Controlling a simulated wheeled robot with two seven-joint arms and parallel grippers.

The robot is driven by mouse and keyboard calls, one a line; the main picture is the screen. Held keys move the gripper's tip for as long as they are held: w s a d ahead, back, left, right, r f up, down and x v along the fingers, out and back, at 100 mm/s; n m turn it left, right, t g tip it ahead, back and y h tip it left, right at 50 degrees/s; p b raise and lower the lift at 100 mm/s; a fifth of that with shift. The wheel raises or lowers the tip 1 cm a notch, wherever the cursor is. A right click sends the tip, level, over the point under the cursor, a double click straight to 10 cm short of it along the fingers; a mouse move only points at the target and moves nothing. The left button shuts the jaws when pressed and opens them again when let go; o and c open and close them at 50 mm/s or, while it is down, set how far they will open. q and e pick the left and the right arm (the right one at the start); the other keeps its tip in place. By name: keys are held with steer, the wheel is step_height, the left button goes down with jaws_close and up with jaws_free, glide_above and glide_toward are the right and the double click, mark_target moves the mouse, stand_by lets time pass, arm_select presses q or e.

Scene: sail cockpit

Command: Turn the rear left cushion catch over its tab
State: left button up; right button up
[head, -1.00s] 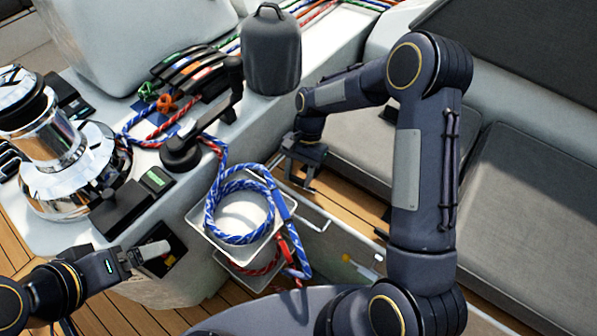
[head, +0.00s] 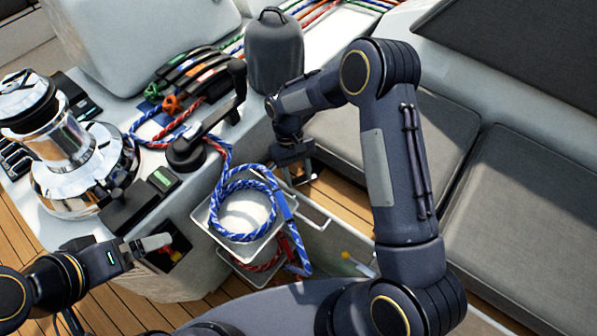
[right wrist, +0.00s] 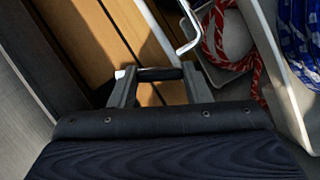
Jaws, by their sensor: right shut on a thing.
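My right gripper (head: 303,181) hangs over the wooden floor between the seat and the white console. In the right wrist view its fingers (right wrist: 158,76) close on a short dark bar (right wrist: 158,74) lying across between the tips. I cannot tell what larger thing the bar belongs to. The grey seat cushions (head: 420,140) lie right of the gripper, partly hidden by my right arm. I cannot make out the rear left catch or its tab. My left gripper (head: 158,243) is by a dark recess in the console; whether its fingers are apart is unclear.
Metal trays (head: 270,236) with a blue rope coil (head: 222,212) and red rope stand beside the right gripper. A metal wire loop (right wrist: 188,28) is close to it in the wrist view. A winch (head: 70,150) and a dark grey canister (head: 275,55) are on the console.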

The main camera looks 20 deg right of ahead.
steer(key=n+h, duration=0.1)
steer(key=n, duration=0.1)
steer(key=n+t, duration=0.1)
steer(key=n, duration=0.2)
steer(key=shift+a+h, duration=0.15)
steer(key=shift+h, duration=0.25)
steer(key=shift+n, duration=0.3)
steer(key=o, duration=1)
steer(key=shift+r, duration=0.1)
steer(key=p+v, duration=0.1)
steer(key=v, duration=0.6)
steer(key=shift+w+a+r, duration=0.1)
steer(key=shift+a+r, duration=0.1)
steer(key=shift+r, duration=0.1)
